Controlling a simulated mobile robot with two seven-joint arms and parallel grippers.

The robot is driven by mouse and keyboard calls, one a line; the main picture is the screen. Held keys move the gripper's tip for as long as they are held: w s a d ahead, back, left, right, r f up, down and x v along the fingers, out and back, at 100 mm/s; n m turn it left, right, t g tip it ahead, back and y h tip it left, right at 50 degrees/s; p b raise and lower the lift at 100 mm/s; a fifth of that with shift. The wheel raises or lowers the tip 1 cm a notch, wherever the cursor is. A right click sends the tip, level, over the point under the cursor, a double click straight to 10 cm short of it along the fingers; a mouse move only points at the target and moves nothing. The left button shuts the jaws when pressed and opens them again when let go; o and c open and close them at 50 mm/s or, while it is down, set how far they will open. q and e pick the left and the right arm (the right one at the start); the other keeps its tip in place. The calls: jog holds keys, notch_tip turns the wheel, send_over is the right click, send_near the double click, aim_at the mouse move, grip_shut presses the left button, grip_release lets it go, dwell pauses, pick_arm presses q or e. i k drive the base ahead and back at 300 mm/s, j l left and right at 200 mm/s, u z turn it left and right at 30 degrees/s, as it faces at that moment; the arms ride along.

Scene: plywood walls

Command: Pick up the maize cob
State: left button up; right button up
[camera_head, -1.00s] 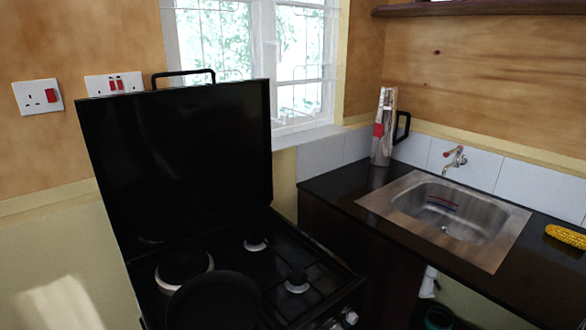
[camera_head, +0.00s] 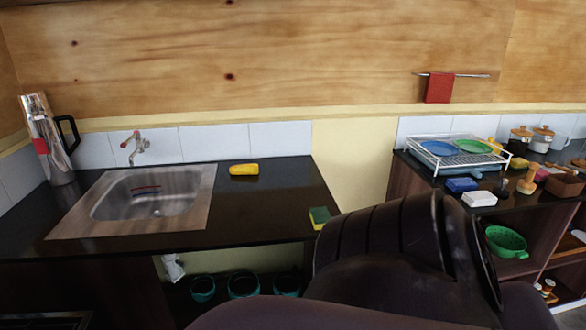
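The maize cob (camera_head: 243,169) is yellow and lies on its side on the black worktop (camera_head: 275,210), to the right of the sink and near the tiled back wall. Nothing touches it. A large dark arm link of mine fills the lower middle and right of the head view, nearer than the worktop. It hides part of the floor and the space between the worktop and the shelf unit. Neither of my grippers shows.
A metal sink (camera_head: 150,200) with a tap (camera_head: 136,146) is left of the cob. A tall flask (camera_head: 47,140) stands in the left corner. A sponge (camera_head: 319,217) lies at the worktop's right edge. A shelf unit (camera_head: 400,172) with a dish rack (camera_head: 455,152) stands right.

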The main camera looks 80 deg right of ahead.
aim_at(250, 168)
jog(key=z, duration=2.15)
jog(key=l+u, duration=0.1)
jog(key=u, duration=1.6)
jog(key=i+j+u, duration=0.1)
jog(key=u, duration=0.6)
jog(key=z, duration=2.35)
